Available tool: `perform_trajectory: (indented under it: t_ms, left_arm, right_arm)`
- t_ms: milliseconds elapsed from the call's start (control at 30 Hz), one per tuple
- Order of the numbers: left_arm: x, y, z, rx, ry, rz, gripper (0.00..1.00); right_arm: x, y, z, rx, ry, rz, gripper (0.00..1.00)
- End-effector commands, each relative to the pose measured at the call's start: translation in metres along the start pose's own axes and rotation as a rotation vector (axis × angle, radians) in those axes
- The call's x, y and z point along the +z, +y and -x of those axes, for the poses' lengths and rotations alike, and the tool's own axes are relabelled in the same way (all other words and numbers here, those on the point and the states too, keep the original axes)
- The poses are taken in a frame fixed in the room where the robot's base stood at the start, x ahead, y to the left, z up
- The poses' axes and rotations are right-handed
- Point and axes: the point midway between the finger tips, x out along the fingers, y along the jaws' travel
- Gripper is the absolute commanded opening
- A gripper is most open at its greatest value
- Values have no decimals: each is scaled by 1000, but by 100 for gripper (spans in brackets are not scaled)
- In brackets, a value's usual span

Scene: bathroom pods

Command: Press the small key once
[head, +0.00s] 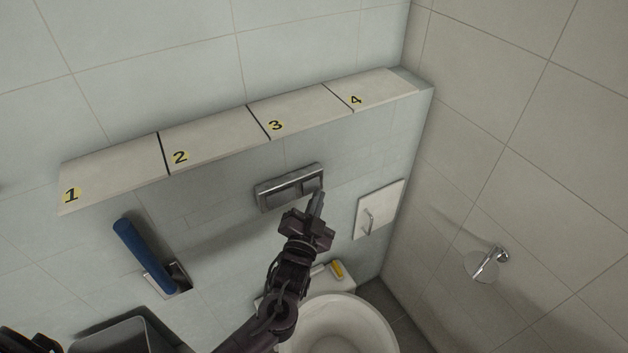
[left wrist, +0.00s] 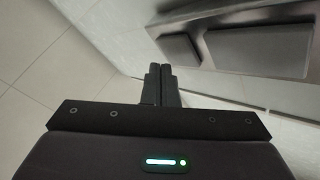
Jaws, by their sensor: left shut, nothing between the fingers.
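The steel flush plate (head: 262,198) is on the wall below the ledge, with a wide key (head: 284,194) on its left and the small key (head: 312,183) on its right. My left gripper (head: 318,198) is shut and empty, its fingertips just below the small key's lower right side. In the left wrist view, the closed fingers (left wrist: 160,72) are left of and below the small key (left wrist: 179,50), with the wide key (left wrist: 260,49) further right. A gap shows between fingertips and key there. Neither key looks clearly pushed in. My right gripper is not in view.
A ledge (head: 212,140) with sections numbered 1 to 4 runs above the plate. A blue roll (head: 143,254) is mounted at left. A white panel with a handle (head: 381,209) is at right. The toilet (head: 343,318) stands below, with a yellow item (head: 337,269) behind its bowl.

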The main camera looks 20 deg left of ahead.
Motion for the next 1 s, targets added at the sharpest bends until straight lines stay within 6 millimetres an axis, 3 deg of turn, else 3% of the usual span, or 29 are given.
perform_trajectory:
  t_ms: [1000]
  left_arm:
    - [6, -5, -5, 0, 0, 0, 0]
  right_arm:
    - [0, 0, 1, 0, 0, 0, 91]
